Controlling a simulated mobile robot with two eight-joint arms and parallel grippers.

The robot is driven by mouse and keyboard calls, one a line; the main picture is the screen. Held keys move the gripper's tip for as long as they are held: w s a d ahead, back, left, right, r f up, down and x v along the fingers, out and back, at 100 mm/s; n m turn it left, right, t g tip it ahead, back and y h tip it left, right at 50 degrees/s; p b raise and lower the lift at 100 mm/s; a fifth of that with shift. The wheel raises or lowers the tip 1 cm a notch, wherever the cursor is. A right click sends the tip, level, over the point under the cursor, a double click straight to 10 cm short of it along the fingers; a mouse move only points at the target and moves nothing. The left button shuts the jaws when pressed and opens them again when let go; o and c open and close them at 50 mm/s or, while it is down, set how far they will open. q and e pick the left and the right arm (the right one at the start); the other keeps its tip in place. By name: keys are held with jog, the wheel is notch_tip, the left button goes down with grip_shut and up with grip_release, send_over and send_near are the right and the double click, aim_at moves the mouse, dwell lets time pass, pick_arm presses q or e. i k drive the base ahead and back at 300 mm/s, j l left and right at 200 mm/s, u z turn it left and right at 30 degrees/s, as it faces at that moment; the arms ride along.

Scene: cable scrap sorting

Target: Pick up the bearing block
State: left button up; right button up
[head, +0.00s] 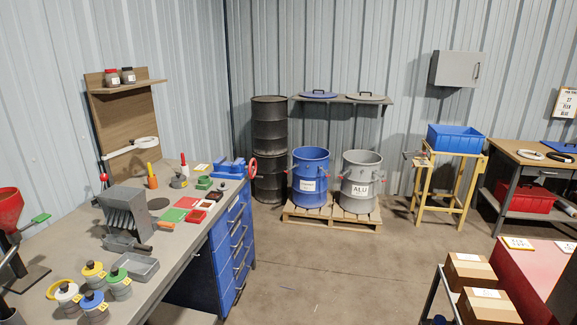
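No bearing block can be picked out with certainty at this size. Among the small parts toward the far end of the grey workbench (186,238), a small grey rounded part (179,182) and a small green block (204,183) sit close together. Either could be the bearing block, and I cannot tell which. Neither of my grippers is in view.
A blue vise (229,168) is at the bench's far end. A grey slotted block (124,209), an empty grey tray (136,266) and several colored-lid jars (93,273) stand nearer. Cardboard boxes (470,270) are at the lower right. The floor between (320,270) is mostly clear.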

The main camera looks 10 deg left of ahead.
aim_at(204, 182)
jog(key=i+u, duration=0.15)
jog(key=i, duration=1.5)
jog(key=i+u, duration=0.4)
jog(key=i+l+u, duration=0.2)
jog(key=u, duration=0.25)
jog(key=i+l+u, duration=0.65)
jog(key=u, duration=0.2)
jog(key=i+l+u, duration=0.55)
jog(key=l+u, duration=0.35)
jog(key=j, duration=0.1)
